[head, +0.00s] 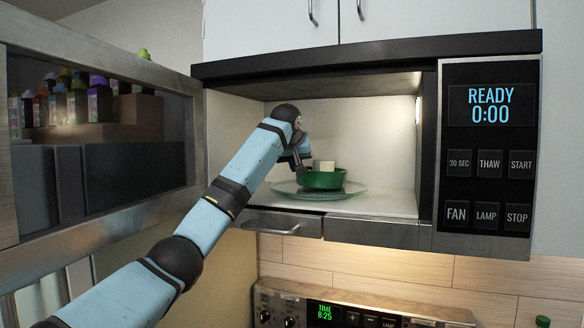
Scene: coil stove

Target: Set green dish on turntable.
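The green dish (325,181) is inside the lit microwave, with a pale block (323,166) in it. It is upright over the glass turntable (352,190) and looks level. Any small gap between dish and plate cannot be made out. My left arm reaches in from the left, and my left gripper (299,168) is at the dish's left rim. The gripper is small and partly hidden by its own wrist, so I cannot tell whether its fingers are closed on the rim. My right gripper is not in view.
The microwave door (98,180) stands open at the left, close to my arm. The control panel (489,155) at the right reads READY 0:00. Cabinet doors (370,30) are above, and a stove panel (360,313) is below. Free room remains in the cavity right of the dish.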

